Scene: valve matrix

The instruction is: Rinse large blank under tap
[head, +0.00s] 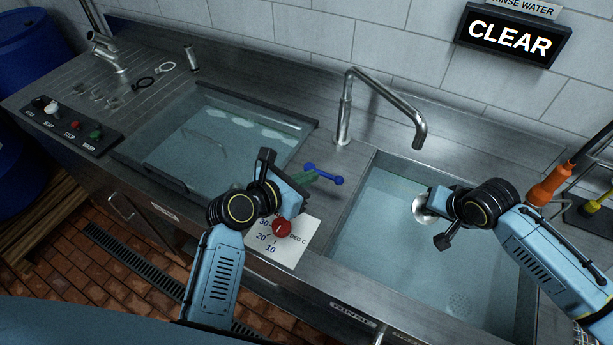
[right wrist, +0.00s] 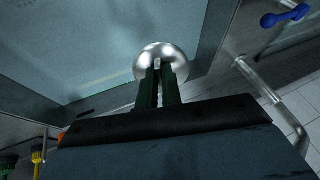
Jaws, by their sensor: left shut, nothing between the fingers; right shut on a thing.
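The large blank is a shiny round metal piece (head: 421,209) over the right sink, and it also shows in the right wrist view (right wrist: 162,58). My right gripper (head: 432,204) is shut on it, its green fingers (right wrist: 158,85) against its edge. The tap (head: 345,105) arches over the right sink, its spout end up-picture of the blank; I cannot tell whether the blank is directly beneath. No stream of water shows. A blue lever (head: 324,174) sits on the counter between the sinks. My left gripper (head: 312,176) is shut and empty, its green fingertips beside the lever; contact is unclear.
The right sink (head: 345,232) holds clear-looking water. A covered left basin (head: 200,150) has a front handle. A red knob (head: 281,228) sits on a temperature card. The wall sign (head: 510,37) reads CLEAR. An orange-handled tool (head: 551,184) stands beyond my right arm.

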